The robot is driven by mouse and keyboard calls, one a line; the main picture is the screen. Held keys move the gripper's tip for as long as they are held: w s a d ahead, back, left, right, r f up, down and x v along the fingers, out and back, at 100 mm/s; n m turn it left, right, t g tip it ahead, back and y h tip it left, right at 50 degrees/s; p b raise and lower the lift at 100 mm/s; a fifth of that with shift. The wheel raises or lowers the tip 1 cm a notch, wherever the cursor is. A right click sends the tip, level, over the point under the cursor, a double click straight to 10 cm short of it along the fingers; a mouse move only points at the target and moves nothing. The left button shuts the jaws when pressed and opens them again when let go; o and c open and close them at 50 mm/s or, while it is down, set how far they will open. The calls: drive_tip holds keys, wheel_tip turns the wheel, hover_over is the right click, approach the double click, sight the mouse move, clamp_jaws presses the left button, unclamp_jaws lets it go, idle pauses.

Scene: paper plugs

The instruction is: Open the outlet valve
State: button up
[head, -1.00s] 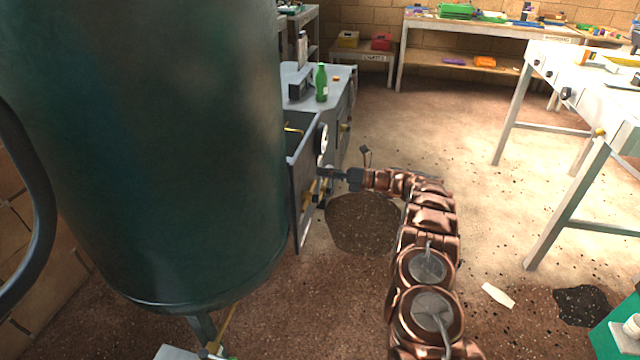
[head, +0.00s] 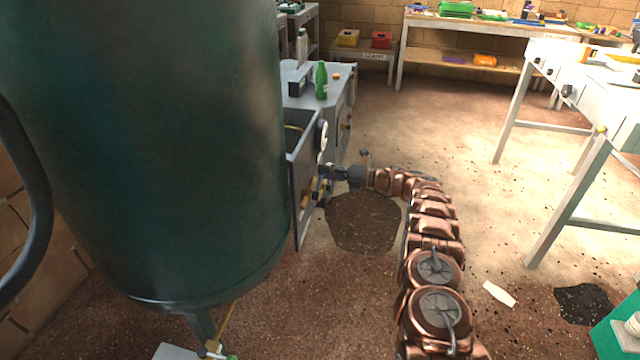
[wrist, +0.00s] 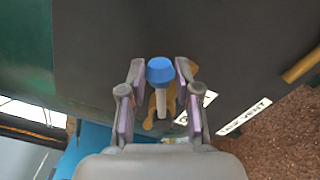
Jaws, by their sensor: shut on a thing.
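A valve handle with a blue end (wrist: 160,72) and a pale stem stands between the fingers of my gripper (wrist: 157,85) in the wrist view. My gripper is shut on this handle. Behind it is a brass-coloured valve body, partly hidden by the handle and fingers. In the head view my gripper (head: 336,173) is at the dark panel (head: 301,170) beside the big green tank; the handle is too small to make out there. A white label (wrist: 196,107) next to the valve is half covered by a finger.
A second label (wrist: 244,116), seemingly reading VENT, and a brass pipe (wrist: 302,66) lie to the right. The green tank (head: 160,150) stands close on the left. A pale handwheel (head: 323,136) sits above my gripper. The floor to the right is mostly open up to the workbench (head: 590,100).

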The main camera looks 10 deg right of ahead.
drive_tip(key=f+m+b, duration=0.2)
drive_tip(key=m, duration=0.1)
drive_tip(key=shift+w+d+b, duration=0.15)
drive_tip(key=shift+w+b, duration=0.2)
drive_tip(key=shift+f, duration=0.1)
drive_tip(key=shift+w+f+m+b, duration=0.1)
drive_tip(key=shift+f+m+b, duration=0.85)
drive_tip(key=shift+m, duration=0.35)
drive_tip(key=shift+r, duration=0.1)
drive_tip(key=o, duration=0.9)
